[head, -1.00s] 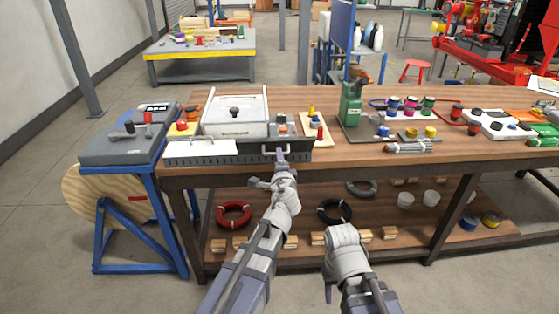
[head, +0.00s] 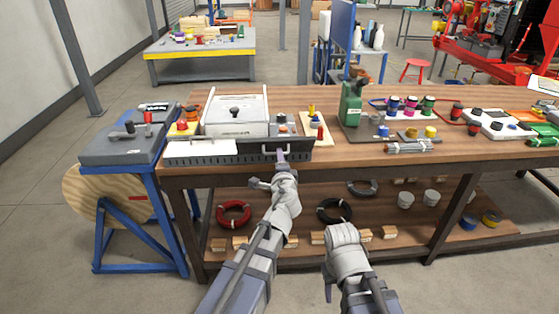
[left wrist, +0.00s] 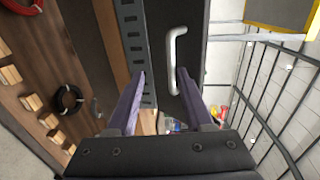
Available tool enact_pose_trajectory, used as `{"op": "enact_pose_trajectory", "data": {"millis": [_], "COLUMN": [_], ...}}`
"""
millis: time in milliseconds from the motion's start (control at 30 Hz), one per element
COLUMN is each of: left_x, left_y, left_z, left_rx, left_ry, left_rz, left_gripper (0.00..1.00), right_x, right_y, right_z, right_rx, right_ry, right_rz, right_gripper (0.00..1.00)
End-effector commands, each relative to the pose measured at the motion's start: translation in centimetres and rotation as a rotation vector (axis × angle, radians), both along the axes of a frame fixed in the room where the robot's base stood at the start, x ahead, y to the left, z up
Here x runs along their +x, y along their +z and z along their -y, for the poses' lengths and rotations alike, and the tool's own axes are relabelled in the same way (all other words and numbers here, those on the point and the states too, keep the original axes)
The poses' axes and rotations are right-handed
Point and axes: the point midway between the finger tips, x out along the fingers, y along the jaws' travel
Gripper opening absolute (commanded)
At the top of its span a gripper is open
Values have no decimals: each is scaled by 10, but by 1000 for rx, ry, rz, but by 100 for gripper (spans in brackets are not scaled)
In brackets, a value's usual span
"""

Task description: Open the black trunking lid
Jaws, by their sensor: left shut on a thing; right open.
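The black trunking lid (head: 248,152) lies along the front edge of the wooden bench, right of a white lid (head: 200,150) on the same slotted grey trunking. It bears a pale bar handle, which shows in the left wrist view (left wrist: 174,62). My left gripper (head: 281,154) is at the handle and shut on it; the fingers hide part of it in the head view. In the left wrist view the fingers (left wrist: 160,85) stand on either side of the handle's lower end. My right gripper (head: 328,290) is open and empty, low in front of the bench.
A white box (head: 234,112) and a small board with coloured knobs (head: 315,128) stand behind the trunking. A green bottle-like device (head: 352,103) stands to the right. A grey panel with levers (head: 125,145) is at the left. Coils and wooden blocks lie on the lower shelf (head: 290,215).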

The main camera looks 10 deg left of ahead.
Motion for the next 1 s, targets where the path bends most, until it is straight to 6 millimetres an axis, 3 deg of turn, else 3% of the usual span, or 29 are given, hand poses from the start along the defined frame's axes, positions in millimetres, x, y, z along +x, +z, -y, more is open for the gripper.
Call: {"op": "enact_pose_trajectory", "data": {"millis": [400,867,1000], "left_x": [-63,-66,-72], "left_y": [10,10,-3], "left_z": [17,19,12], "left_rx": [0,-1,-84], "left_ry": [-2,0,62], "left_rz": [0,0,-35], "left_gripper": [42,42,42], "right_x": [0,0,0], "right_y": [10,10,10], "right_z": [0,0,0], "right_rx": [0,0,0], "right_ry": [0,0,0], "right_rz": [0,0,0], "right_gripper": [50,50,50]}}
